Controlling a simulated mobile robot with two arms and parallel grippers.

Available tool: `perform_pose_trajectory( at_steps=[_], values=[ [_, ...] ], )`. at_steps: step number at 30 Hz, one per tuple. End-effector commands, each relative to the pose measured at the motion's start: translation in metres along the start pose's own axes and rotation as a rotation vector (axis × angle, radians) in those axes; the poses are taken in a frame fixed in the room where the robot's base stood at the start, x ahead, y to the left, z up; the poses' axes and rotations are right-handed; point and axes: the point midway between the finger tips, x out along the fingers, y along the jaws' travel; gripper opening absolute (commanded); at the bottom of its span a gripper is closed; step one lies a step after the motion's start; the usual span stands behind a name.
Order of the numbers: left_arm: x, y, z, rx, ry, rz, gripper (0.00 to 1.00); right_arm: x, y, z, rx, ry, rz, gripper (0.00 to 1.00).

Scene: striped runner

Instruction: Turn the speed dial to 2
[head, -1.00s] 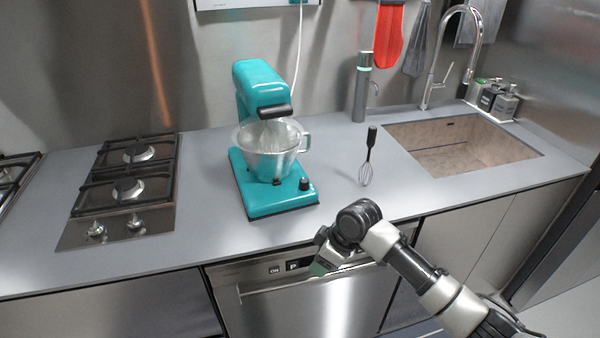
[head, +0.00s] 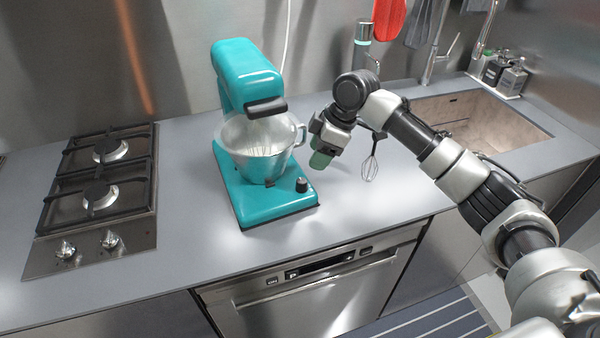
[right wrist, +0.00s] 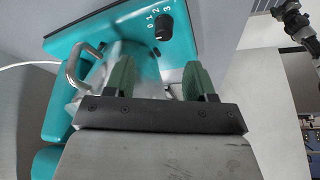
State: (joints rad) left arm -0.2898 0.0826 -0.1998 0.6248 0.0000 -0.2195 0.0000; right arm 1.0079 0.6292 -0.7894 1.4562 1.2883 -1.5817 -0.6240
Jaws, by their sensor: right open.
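The teal stand mixer (head: 245,85) stands on the counter with its steel bowl (head: 260,150) under the head. Its black speed dial (head: 301,185) sits on the front right corner of the base. In the right wrist view the dial (right wrist: 163,27) shows beside the numbers 0 to 3; I cannot tell which number it points at. My right gripper (head: 321,160) is open and empty above the counter, right of the bowl and apart from the dial. Its green fingers (right wrist: 160,78) show spread in the right wrist view. My left gripper is not in view.
A whisk (head: 370,165) is close to the right of my right gripper. A gas hob (head: 100,185) is at left and a sink (head: 480,125) at right. The counter in front of the mixer is clear. A striped runner (head: 440,320) lies on the floor.

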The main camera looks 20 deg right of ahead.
Motion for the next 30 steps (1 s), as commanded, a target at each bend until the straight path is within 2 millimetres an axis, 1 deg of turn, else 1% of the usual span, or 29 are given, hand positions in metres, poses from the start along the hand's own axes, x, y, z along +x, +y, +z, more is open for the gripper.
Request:
perform_pose_trajectory(
  at_steps=[8,12,15,20,27,29,30],
  values=[
    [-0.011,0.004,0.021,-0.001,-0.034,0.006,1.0,0.053,-0.002,-0.001,0.001,-0.001,-0.005,0.55],
    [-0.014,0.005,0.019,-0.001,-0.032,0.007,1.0,0.076,-0.001,0.0,0.0,-0.002,-0.003,0.55],
    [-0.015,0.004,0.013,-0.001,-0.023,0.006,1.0,0.087,-0.001,0.0,0.001,-0.001,-0.002,0.55],
    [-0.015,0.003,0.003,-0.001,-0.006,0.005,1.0,0.095,-0.001,0.0,0.0,-0.001,0.0,0.55],
    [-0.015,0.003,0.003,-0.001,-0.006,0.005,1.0,0.096,-0.001,0.0,0.0,-0.001,0.0,0.55],
    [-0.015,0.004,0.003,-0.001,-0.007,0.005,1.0,0.096,-0.001,0.0,0.0,-0.001,0.0,0.47],
    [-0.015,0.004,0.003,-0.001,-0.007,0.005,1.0,0.096,-0.001,0.0,0.0,-0.001,0.0,0.41]
  ],
)
